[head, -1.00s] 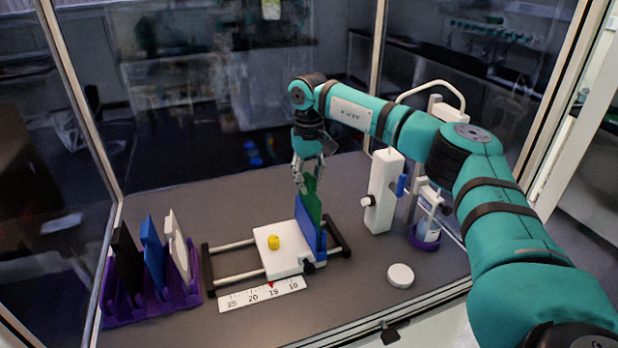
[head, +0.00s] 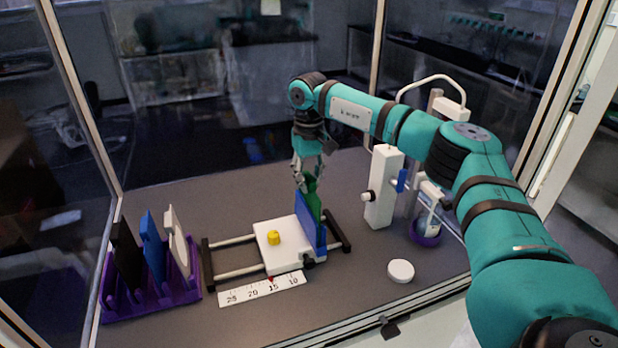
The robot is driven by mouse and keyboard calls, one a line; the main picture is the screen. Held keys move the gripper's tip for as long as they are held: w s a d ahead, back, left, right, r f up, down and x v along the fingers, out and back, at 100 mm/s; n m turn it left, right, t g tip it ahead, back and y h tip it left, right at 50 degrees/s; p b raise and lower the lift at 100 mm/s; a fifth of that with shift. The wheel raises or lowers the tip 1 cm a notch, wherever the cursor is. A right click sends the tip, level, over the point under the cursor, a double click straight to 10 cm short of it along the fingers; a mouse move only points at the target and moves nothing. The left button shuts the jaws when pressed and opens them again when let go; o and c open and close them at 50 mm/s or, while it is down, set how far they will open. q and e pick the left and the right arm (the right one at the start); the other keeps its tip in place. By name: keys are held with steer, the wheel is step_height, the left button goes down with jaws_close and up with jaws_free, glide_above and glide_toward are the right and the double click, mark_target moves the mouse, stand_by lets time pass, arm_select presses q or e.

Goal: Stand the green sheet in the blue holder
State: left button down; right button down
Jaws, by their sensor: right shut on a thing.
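The green sheet (head: 312,200) stands upright at the blue holder (head: 310,228), its lower part hidden behind the holder's blue face. My right gripper (head: 306,185) points down above the holder and is shut on the top of the green sheet. The holder stands at the right end of a white block with a yellow knob (head: 273,237), on two rails. I cannot tell whether the sheet's bottom edge rests in the holder. My left gripper is not in view.
A purple rack (head: 150,300) with black, blue and white plates stands at the left. A ruler strip (head: 262,288) lies in front of the rails. A white post (head: 383,190) and a white round cap (head: 400,271) are at the right. Glass walls enclose the bench.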

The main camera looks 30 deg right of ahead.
steer(key=shift+f, duration=0.2)
steer(key=c, duration=1.1)
jaws_free()
steer(key=shift+c, duration=0.2)
steer(key=shift+r+p, duration=1.7)
steer(key=shift+r, duration=1.3)
